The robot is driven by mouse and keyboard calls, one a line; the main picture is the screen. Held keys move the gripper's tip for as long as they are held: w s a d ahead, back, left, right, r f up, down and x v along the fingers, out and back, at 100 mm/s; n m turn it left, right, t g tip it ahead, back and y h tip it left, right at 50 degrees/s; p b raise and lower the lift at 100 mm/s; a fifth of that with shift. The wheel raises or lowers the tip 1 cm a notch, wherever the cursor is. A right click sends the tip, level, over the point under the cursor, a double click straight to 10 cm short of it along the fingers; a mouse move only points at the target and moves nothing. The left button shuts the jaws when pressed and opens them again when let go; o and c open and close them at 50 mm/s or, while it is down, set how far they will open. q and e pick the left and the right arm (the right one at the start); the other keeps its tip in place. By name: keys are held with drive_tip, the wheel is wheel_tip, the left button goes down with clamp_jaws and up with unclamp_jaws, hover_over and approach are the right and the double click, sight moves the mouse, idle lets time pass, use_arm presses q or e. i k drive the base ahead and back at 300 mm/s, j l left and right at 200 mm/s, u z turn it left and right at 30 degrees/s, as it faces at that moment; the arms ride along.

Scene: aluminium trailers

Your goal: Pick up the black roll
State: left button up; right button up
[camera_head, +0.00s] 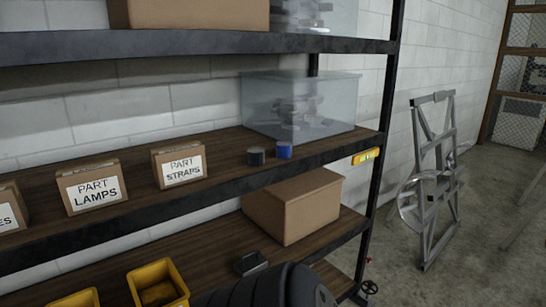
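A small black roll (256,156) stands on the middle wooden shelf (225,150). A blue roll (284,150) of similar size stands close to its right. Both are in front of a clear plastic bin and to the right of a box labelled "PART STRAPS" (179,164). Neither gripper can be made out in the head view. A dark rounded part of my own arm shows at the bottom edge, below and in front of the shelves. Nothing touches the black roll.
The clear bin (300,105) limits room behind the rolls; the upper shelf (180,43) hangs above. A "PART LAMPS" box (92,187) stands left. Below are a cardboard box (293,206), yellow bins (158,284) and a small dark object (250,263). A metal frame (435,180) stands right.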

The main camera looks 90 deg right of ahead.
sight(256, 155)
drive_tip(key=j+z, duration=0.1)
drive_tip(key=z, duration=2.5)
drive_tip(key=i+l, duration=0.15)
drive_tip(key=l, duration=0.2)
drive_tip(key=i+l+u, duration=0.1)
drive_tip(key=l, duration=0.25)
drive_tip(key=i+l+u, duration=0.1)
drive_tip(key=l, duration=0.3)
drive_tip(key=i+l, duration=0.15)
drive_tip(key=l, duration=0.25)
